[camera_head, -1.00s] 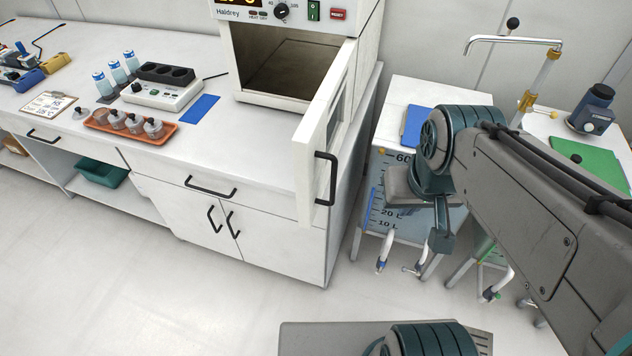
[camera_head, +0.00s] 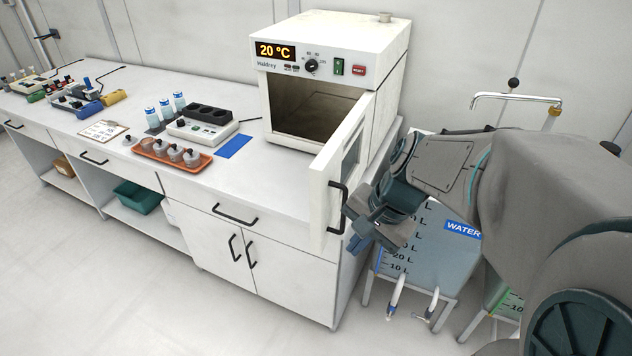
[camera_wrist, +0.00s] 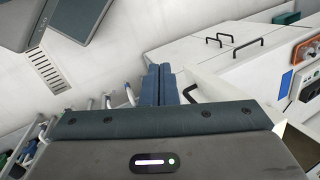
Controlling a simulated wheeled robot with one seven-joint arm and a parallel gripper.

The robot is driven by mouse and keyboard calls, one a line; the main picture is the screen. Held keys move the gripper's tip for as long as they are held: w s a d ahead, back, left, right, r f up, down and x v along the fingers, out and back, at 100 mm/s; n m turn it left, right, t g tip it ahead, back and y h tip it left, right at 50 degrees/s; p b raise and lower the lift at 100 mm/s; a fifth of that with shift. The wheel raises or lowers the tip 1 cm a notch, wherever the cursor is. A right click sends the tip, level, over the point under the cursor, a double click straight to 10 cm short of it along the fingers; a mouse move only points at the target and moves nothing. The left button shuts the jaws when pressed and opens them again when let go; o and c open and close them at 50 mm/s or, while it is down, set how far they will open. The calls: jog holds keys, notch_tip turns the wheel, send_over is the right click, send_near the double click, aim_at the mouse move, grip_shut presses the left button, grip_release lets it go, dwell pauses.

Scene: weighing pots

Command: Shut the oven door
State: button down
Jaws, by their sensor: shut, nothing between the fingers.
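The white oven (camera_head: 383,48) stands on the right end of the lab counter with its chamber open to view. Its door (camera_head: 322,196) is swung open at the right side, sticking out past the counter's front edge. The door's black handle (camera_head: 337,207) faces right. My gripper (camera_head: 352,246) is just right of the handle, close to it; I cannot tell whether they touch. In the wrist view my gripper's fingers (camera_wrist: 161,86) are together with nothing between them, and a black handle (camera_wrist: 190,93) shows just right of them.
An orange tray of small pots (camera_head: 172,155), a scale-like device (camera_head: 202,131) and a blue mat (camera_head: 233,146) lie on the counter left of the oven. A water tank (camera_head: 432,262) stands on a frame to the right. The floor in front is clear.

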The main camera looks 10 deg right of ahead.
jog(key=w+d+f+m+t+y, duration=0.1)
jog(key=w+d+m+y, duration=0.2)
jog(key=w+d+m, duration=0.5)
jog(key=m+t+p, duration=0.2)
jog(key=m+p, duration=0.1)
jog(key=m, duration=0.4)
send_near(323, 219)
notch_tip(323, 219, down, 4)
jog(key=w+a, duration=0.1)
jog(key=a, duration=0.1)
jog(key=shift+w+a+f+m+y, duration=0.3)
jog(key=shift+w+a+y, duration=0.15)
jog(key=shift+w, duration=0.1)
